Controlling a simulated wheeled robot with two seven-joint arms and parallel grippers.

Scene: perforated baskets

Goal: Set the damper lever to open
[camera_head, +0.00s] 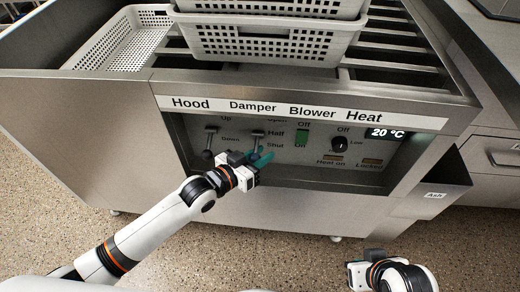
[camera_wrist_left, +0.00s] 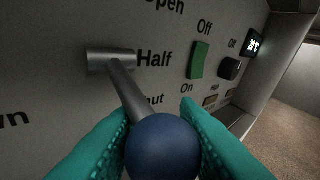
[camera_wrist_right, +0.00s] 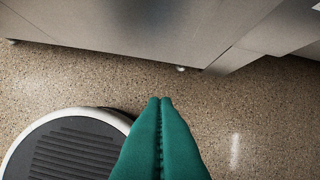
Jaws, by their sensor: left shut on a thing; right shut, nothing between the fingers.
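The damper lever (camera_wrist_left: 125,90) shows in the left wrist view as a metal rod with a blue ball knob (camera_wrist_left: 162,148). Its pivot sits beside the word Half, and the rod slants down toward the Shut label. My left gripper (camera_head: 262,159) is at the panel, its teal fingers shut around the knob, as the left wrist view (camera_wrist_left: 160,150) also shows. In the head view the lever's pivot (camera_head: 257,133) shows above the gripper, and the knob is hidden. My right gripper (camera_wrist_right: 160,105) is shut and empty, low over the floor in the right wrist view.
The hood lever (camera_head: 209,142) is just left of the damper lever. A green blower switch (camera_head: 302,137) and a black heat knob (camera_head: 340,144) are to the right. White perforated baskets (camera_head: 265,45) stand above the panel. An Ash bin (camera_head: 433,192) juts out at right.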

